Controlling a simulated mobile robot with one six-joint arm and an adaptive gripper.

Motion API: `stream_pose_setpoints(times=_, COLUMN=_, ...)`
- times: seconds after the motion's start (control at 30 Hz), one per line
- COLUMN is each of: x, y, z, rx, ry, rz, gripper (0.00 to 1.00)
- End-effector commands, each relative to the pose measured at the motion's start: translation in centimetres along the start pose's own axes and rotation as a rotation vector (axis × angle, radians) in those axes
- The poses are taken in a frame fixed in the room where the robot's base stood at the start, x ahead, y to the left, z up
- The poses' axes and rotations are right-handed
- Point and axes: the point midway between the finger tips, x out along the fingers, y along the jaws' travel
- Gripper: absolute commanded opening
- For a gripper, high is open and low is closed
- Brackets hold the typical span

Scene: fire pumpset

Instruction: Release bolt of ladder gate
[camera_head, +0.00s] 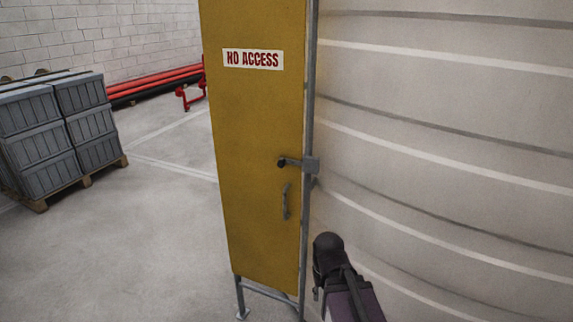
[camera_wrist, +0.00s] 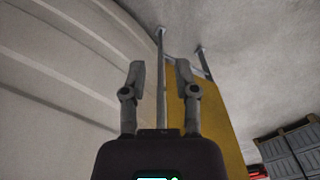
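The ladder gate (camera_head: 258,120) is a tall yellow panel with a "NO ACCESS" sign, standing upright against a grey post (camera_head: 309,90). Its bolt (camera_head: 290,162) is a grey bar with a dark knob on the left, reaching to a bracket on the post. The bolt does not show in the wrist view. A grey handle (camera_head: 286,201) sits below the bolt. My gripper (camera_wrist: 158,70) is open and empty in the wrist view, fingers apart. The yellow gate (camera_wrist: 215,120) shows behind and right of the fingers there.
A large pale ribbed tank (camera_head: 450,130) fills the right side, close to the gate post. Grey crates (camera_head: 40,125) stand on a pallet at left. Red pipes (camera_head: 160,82) lie by the back wall. The floor (camera_head: 140,240) left of the gate is clear.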

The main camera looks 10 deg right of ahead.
Motion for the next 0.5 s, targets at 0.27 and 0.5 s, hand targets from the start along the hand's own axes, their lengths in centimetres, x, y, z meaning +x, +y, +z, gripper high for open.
stream_pose_setpoints(times=0.27, x=-0.4, y=-0.2, z=-0.8, rx=0.051, ry=0.01, rz=-0.037, gripper=0.0)
stream_pose_setpoints(times=0.5, x=-1.8, y=-1.1, z=-3.3, rx=0.241, ry=0.031, rz=-0.176, gripper=0.0)
